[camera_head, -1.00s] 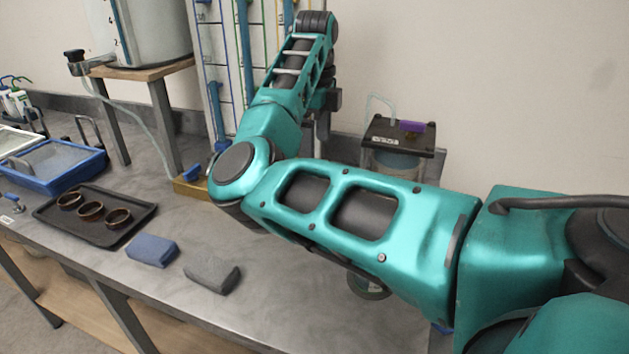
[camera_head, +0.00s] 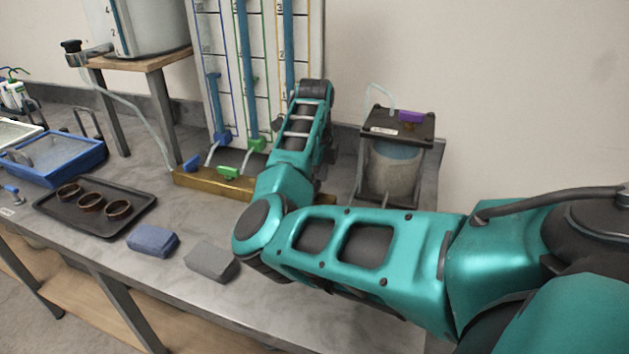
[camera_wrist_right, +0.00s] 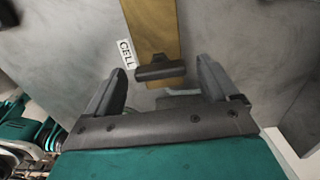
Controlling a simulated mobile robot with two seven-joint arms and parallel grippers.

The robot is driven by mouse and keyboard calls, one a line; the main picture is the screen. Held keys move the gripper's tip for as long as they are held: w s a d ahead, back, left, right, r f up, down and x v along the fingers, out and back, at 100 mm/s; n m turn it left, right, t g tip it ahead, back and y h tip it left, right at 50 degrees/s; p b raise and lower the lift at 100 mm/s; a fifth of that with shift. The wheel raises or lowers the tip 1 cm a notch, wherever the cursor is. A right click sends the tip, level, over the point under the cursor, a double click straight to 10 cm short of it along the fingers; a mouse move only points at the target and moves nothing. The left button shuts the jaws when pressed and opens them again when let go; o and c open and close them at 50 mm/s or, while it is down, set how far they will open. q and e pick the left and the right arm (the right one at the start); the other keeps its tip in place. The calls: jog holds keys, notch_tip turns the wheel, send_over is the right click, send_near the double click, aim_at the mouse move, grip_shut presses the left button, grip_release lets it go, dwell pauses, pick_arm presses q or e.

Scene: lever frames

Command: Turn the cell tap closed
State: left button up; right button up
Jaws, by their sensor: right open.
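The cell tap (camera_wrist_right: 161,73) shows in the right wrist view as a black bar handle. It lies crosswise over the end of a brass block (camera_wrist_right: 152,28), beside a white label reading CELL (camera_wrist_right: 125,54). My right gripper (camera_wrist_right: 161,68) is open, with one finger on each side of the handle in the picture and a gap at both ends. I cannot tell the depth between fingers and handle. In the head view the brass block (camera_head: 205,188) shows a blue tap (camera_head: 193,163) and a green tap (camera_head: 228,173); my right arm hides its right end.
A lidded jar (camera_head: 393,170) stands right of my forearm. A tube panel (camera_head: 235,70) rises behind the block. A blue block (camera_head: 153,240), a grey block (camera_head: 211,262) and a black tray (camera_head: 128,193) with three rings lie left on the bench.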

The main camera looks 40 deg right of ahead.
jog(key=c, duration=1.1)
jog(key=shift+o, duration=0.2)
